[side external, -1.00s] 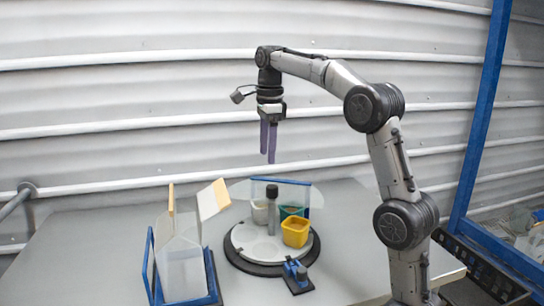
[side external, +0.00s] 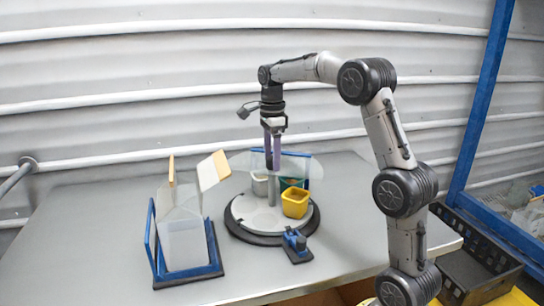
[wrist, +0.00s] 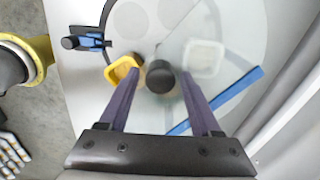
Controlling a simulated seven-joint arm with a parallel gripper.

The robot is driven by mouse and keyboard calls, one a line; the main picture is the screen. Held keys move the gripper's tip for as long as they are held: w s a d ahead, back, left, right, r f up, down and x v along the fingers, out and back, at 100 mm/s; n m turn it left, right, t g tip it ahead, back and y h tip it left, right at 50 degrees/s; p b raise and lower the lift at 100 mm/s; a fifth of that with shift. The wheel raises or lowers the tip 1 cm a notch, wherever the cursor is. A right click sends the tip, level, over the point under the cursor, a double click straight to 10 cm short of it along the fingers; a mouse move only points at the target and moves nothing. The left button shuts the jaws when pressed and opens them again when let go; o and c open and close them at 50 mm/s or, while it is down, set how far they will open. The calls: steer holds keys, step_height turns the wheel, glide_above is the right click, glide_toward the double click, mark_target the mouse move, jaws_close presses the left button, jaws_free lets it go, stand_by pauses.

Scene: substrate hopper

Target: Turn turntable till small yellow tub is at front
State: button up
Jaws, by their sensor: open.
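The round grey turntable (side external: 243,207) with a black base stands on the table, carrying several tubs. The small yellow tub (side external: 295,203) sits at its right front in the side view; in the wrist view the yellow tub (wrist: 122,71) is beside the left fingertip. A pale tub (side external: 260,183) and a teal tub (side external: 290,184) are behind it. A central post (side external: 272,190) rises from the turntable; its dark knob (wrist: 160,77) shows between the fingers in the wrist view. My gripper (side external: 272,167) points down, open, with its purple fingers either side of the knob, apparently not gripping it.
The table's front left is clear.

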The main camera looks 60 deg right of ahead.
steer(key=n, duration=1.3)
steer(key=c, duration=0.9)
